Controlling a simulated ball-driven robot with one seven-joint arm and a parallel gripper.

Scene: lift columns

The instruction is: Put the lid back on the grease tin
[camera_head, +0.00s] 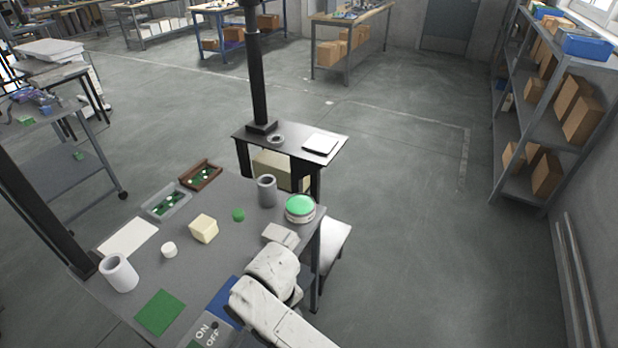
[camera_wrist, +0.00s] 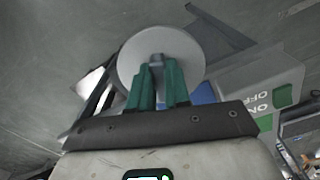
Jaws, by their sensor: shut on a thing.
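In the wrist view my gripper (camera_wrist: 158,74) has its two green fingers closed on the small knob of a round grey lid (camera_wrist: 160,44). The lid's flat face is toward the wrist camera, and it appears clear of other things. In the head view a round, pale-rimmed tin with a green top (camera_head: 300,208) stands near the table's right corner; it looks like the grease tin. My pale arm is at the lower right of that view, in front of the tin. The fingers and lid cannot be made out there. The tin cannot be made out in the wrist view.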

